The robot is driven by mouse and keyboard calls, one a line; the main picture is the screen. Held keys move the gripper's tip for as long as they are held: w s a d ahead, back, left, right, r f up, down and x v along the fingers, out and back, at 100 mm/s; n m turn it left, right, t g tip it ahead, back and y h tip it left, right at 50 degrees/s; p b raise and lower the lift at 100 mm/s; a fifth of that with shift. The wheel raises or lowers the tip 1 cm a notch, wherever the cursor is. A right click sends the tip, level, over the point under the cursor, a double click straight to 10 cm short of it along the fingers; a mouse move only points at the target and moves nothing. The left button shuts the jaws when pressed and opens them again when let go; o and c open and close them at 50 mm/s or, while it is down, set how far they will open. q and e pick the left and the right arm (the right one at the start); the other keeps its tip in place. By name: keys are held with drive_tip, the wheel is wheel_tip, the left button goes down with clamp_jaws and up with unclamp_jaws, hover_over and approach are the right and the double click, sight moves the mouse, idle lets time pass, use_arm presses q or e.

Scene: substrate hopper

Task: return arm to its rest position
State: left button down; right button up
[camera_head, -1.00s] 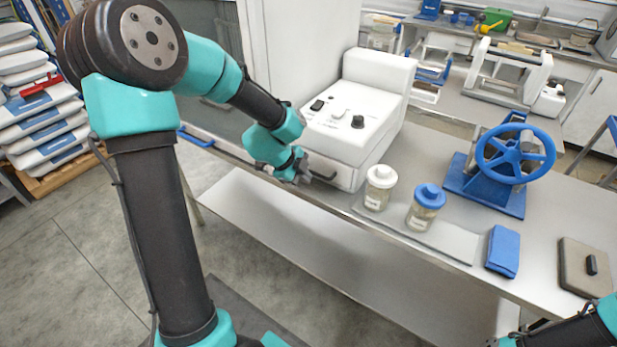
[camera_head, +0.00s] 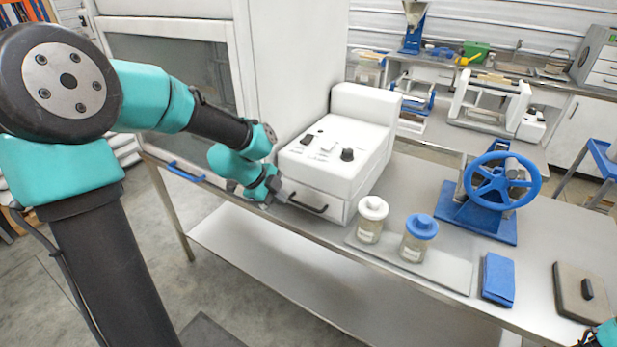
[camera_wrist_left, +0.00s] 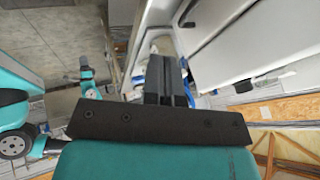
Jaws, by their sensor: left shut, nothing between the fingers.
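My left arm (camera_head: 75,235) comes in from the left in the head view. It reaches across to the front edge of the bench. My left gripper (camera_head: 281,196) is shut and empty. It hangs by the front of the white box-shaped machine (camera_head: 335,155), just left of the black handle (camera_head: 308,202) on its lower front. Whether it touches the machine cannot be told. In the left wrist view the dark fingers (camera_wrist_left: 167,78) are together with nothing between them. Only a sliver of my right arm (camera_head: 607,335) shows at the lower right corner; its gripper is not visible.
On the steel bench are a white-lidded jar (camera_head: 371,220), a blue-lidded jar (camera_head: 418,240), a blue handwheel device (camera_head: 500,185), a blue block (camera_head: 498,280) and a grey-brown lidded plate (camera_head: 585,295). A tall cabinet (camera_head: 300,60) stands behind my left gripper. A blue handle (camera_head: 185,172) sticks out at left.

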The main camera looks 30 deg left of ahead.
use_arm(q)
drive_tip(key=s+d+f+n+g, duration=0.1)
drive_tip(key=s+d+f+n, duration=0.2)
drive_tip(key=d+f+n, duration=0.3)
drive_tip(key=s+d+f+n+g, duration=0.2)
drive_tip(key=d+f+n, duration=0.4)
drive_tip(key=f, duration=1.1)
drive_tip(key=s+d+f+n+g, duration=0.1)
drive_tip(key=s+d+f+n, duration=0.4)
drive_tip(key=f, duration=0.6)
drive_tip(key=shift+d+f+n+g, duration=0.25)
drive_tip(key=shift+d+n, duration=0.2)
drive_tip(key=shift+n, duration=0.25)
